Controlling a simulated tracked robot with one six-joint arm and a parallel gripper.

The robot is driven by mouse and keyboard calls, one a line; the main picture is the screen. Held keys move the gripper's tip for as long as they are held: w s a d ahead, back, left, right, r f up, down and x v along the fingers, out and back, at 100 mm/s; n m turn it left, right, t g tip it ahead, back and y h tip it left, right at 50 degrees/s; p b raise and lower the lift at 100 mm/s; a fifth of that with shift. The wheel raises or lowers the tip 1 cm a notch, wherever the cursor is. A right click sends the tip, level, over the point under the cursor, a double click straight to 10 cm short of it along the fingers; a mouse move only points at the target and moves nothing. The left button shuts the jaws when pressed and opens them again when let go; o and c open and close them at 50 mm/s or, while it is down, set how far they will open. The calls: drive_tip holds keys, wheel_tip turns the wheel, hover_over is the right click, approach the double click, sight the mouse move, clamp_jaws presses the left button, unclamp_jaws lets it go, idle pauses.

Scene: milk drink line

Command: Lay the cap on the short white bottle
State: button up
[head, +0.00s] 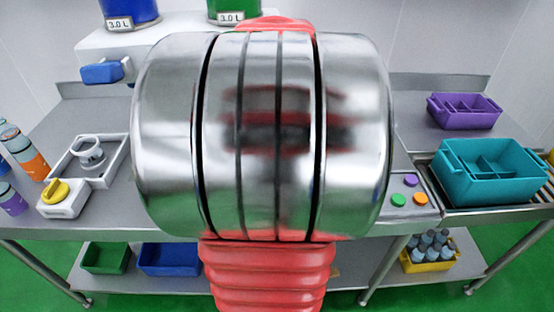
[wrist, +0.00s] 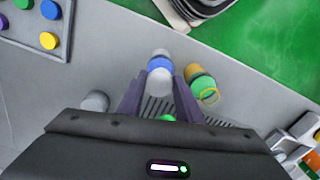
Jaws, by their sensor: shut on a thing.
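My gripper (wrist: 160,84) shows in the wrist view with its two dark purple fingers close together. It is shut on a small pale round piece (wrist: 159,82), which seems to be the cap. A blue and white object (wrist: 160,64) shows just past the fingertips; I cannot tell whether it touches the held piece. A short pale object (wrist: 97,101), perhaps the short white bottle, stands left of the left finger, apart from it. A green bit (wrist: 168,117) shows between the fingers near the gripper body. In the head view my arm hides the gripper and cap.
A green and orange bottle (wrist: 203,84) stands close to the right finger. In the head view, a teal crate (head: 492,178) and purple crate (head: 464,112) are at right. Bare table lies beside the tray.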

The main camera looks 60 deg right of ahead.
drive_tip(key=shift+a+f, duration=0.1)
drive_tip(key=shift+f, duration=0.15)
drive_tip(key=o, duration=1.2)
drive_tip(key=shift+r, duration=0.1)
drive_tip(key=shift+r, duration=0.1)
wheel_tip(320, 180, up, 14)
drive_tip(key=shift+f, duration=0.2)
idle(0.5)
